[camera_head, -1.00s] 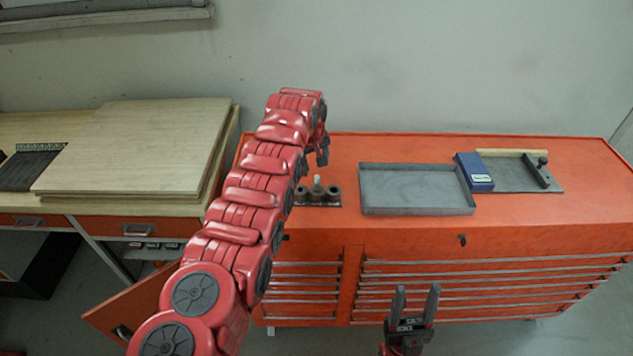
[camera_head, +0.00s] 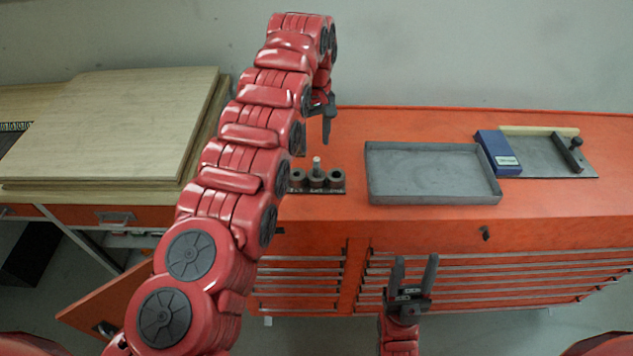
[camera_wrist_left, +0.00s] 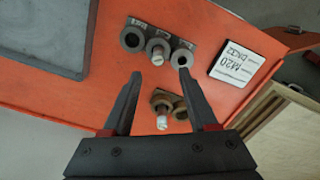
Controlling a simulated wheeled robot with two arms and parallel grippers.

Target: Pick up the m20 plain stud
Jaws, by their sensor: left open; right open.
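A pale-tipped stud (camera_head: 317,165) stands upright in the middle of a small dark three-socket holder (camera_head: 331,183) on the orange cabinet. The left wrist view shows a stud (camera_wrist_left: 157,48) in the middle socket of the grey holder (camera_wrist_left: 131,38). It also shows another pale-tipped stud (camera_wrist_left: 162,122) by a brownish holder (camera_wrist_left: 164,98). I cannot tell which stud is the M20 plain one. A white card reading M20 (camera_wrist_left: 237,62) lies beside the grey holder. My left gripper (camera_head: 326,124) is open and empty above the cabinet; it also shows in the wrist view (camera_wrist_left: 160,73). My right gripper (camera_head: 414,262) is open and empty before the drawers.
A grey tray (camera_head: 432,198) lies right of the holder. Farther right are a blue box (camera_head: 497,153) and a grey plate (camera_head: 550,165) with a dark tool. Wooden boards (camera_head: 110,125) lie on the left bench. My left arm hides part of the cabinet's left end.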

